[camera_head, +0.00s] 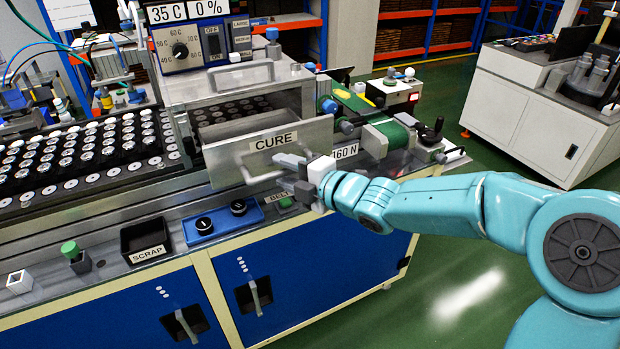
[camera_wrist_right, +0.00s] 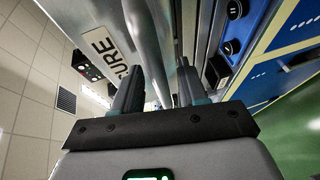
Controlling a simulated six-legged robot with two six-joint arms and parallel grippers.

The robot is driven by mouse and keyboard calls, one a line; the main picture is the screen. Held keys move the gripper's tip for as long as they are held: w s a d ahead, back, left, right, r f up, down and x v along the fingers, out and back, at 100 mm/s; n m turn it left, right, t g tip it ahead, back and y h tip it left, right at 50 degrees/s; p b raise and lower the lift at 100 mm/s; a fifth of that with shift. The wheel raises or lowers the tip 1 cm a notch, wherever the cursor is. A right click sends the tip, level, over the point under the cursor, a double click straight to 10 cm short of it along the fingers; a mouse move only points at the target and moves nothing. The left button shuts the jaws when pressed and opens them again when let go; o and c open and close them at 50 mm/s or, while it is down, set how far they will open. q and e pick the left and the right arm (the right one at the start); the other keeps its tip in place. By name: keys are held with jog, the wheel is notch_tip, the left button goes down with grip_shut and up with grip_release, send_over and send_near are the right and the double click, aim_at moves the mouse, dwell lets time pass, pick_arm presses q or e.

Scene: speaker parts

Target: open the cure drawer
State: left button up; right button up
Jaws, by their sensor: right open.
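The cure drawer (camera_head: 225,165) has a grey front with a CURE label and a bar handle (camera_head: 245,174). The front stands forward of the oven housing (camera_head: 235,82), and part of the inside shows behind its top edge. My right gripper (camera_head: 290,172) is open at the handle, in front of the drawer. In the right wrist view, the handle bar (camera_wrist_right: 147,40) runs down between the two open fingers (camera_wrist_right: 158,92). I cannot tell whether the fingers touch it. The CURE label (camera_wrist_right: 104,50) is beside it. My left gripper is not in view.
A black rack of round parts (camera_head: 90,160) lies left of the drawer. A SCRAP bin (camera_head: 145,240) and a blue tray with two black knobs (camera_head: 222,222) sit on the bench's front ledge. A green roller unit (camera_head: 385,135) stands to the right. Green floor is clear at lower right.

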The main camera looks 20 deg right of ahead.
jog(key=v, duration=1.6)
jog(key=shift+s, duration=0.1)
